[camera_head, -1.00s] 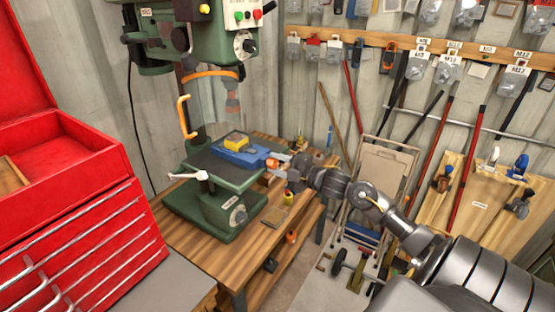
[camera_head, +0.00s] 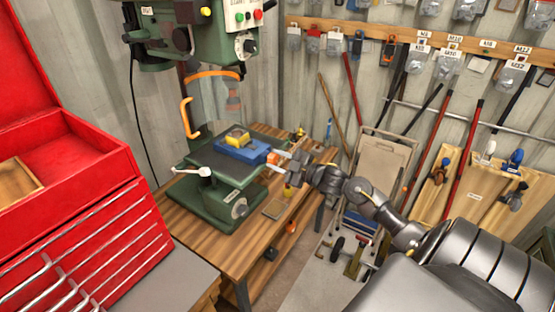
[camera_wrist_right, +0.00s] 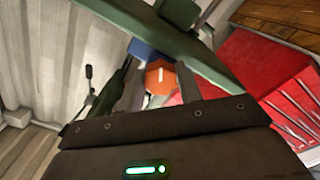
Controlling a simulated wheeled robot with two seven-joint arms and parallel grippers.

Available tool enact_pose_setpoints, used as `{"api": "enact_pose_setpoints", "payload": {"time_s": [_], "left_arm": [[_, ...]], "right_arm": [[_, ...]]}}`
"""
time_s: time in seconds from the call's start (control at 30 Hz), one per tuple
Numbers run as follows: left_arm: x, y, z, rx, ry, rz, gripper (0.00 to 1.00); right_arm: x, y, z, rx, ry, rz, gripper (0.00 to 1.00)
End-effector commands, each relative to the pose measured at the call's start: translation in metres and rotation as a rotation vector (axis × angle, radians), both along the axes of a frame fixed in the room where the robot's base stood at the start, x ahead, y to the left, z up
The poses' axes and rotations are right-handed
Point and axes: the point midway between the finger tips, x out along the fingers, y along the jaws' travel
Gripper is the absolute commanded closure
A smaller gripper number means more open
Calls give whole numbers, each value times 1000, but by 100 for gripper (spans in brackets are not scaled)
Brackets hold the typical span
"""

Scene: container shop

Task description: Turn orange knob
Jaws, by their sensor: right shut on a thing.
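The orange knob (camera_head: 272,158) sits at the right end of the blue vise (camera_head: 240,150) on the green drill press table. In the right wrist view the orange knob (camera_wrist_right: 160,76) has a white mark on its face and lies between my right gripper's fingers (camera_wrist_right: 159,92). My right gripper (camera_head: 283,162) reaches in from the right and is shut on the knob. The fingers hide part of the knob in the head view. My left gripper is not in view.
The green drill press (camera_head: 205,45) stands over the vise on a wooden table (camera_head: 230,245). A red tool chest (camera_head: 75,190) stands at the left. A folded hand cart (camera_head: 377,165) leans against the wall behind my right arm.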

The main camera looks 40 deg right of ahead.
Motion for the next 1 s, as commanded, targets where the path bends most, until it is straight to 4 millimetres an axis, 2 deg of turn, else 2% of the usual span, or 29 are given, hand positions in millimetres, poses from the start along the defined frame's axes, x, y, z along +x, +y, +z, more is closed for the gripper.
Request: {"api": "enact_pose_setpoints", "payload": {"time_s": [0.33,0.37,0.53,0.83,1.0], "left_arm": [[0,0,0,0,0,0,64],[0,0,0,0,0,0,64],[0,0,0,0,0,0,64],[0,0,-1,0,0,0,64],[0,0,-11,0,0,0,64]], "right_arm": [[0,-1,1,3,-2,-3,88],[0,-1,1,3,-2,-3,64],[0,-1,1,2,-2,-2,43],[-2,-1,0,1,0,-1,43],[-19,-6,-4,0,1,-1,43]]}}
